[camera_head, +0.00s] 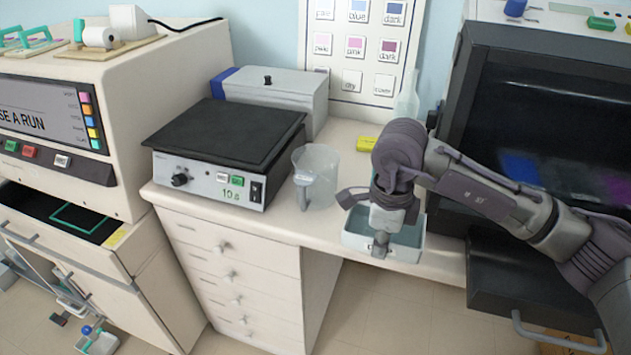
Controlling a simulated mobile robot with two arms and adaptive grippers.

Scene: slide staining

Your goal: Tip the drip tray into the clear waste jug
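The drip tray (408,252) is a shallow pale rectangular tray with a grey-green inside, at the front edge of the counter. My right gripper (380,244) points down at the tray's front wall, and its fingers overlap that wall. The view does not show clearly whether the fingers are closed on it. The gripper and wrist hide part of the tray's inside and back rim. The clear waste jug (319,178) stands upright on the counter to the left of the tray, its handle toward the front left. My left gripper is out of view.
A hotplate-like device (225,135) with a black top stands left of the jug, a grey box (272,92) behind it. A yellow block (366,144) lies behind the tray. A dark-fronted machine (560,130) bounds the right side.

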